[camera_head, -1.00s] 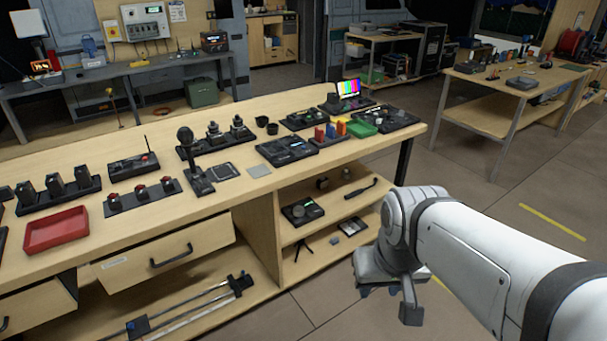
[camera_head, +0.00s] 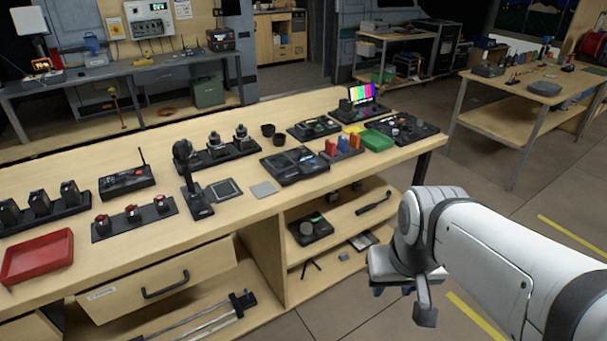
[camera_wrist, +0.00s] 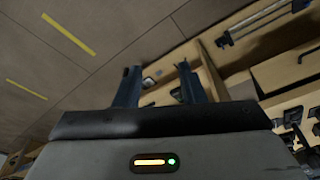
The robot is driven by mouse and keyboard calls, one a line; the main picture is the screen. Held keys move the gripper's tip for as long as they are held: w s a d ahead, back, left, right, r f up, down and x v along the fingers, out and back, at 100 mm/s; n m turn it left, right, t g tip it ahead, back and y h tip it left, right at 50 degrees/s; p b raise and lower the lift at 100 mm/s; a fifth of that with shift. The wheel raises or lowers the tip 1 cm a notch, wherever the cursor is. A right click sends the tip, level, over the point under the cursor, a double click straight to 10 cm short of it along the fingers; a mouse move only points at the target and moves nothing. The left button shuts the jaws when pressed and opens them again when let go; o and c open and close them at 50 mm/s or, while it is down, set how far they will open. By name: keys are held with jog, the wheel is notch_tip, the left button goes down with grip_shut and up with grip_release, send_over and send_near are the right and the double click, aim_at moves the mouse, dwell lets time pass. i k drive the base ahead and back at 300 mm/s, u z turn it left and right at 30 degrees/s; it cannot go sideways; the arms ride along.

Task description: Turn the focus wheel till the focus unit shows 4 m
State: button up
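I cannot surely tell which device is the focus unit, as no distance reading is legible. A black unit with a round grey disc (camera_head: 312,226) lies on the upper shelf under the bench. A flat black console (camera_head: 295,166) and a black panel with several knobs (camera_head: 410,130) sit on the bench top. My gripper (camera_head: 392,291) hangs beyond the bench's right end, low and apart from all of them. In the wrist view my gripper (camera_wrist: 158,75) has its two fingers spread, with nothing between them.
The wooden bench (camera_head: 345,185) also carries a red tray (camera_head: 38,258), joysticks, a green tray (camera_head: 377,141) and a colour-bar screen (camera_head: 361,93). A drawer (camera_head: 150,280) sticks out in front. Free floor lies between the bench and a second table (camera_head: 500,122).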

aim_at(306, 229)
jog(key=z, duration=0.05)
jog(key=i, duration=1.05)
jog(key=z, duration=0.05)
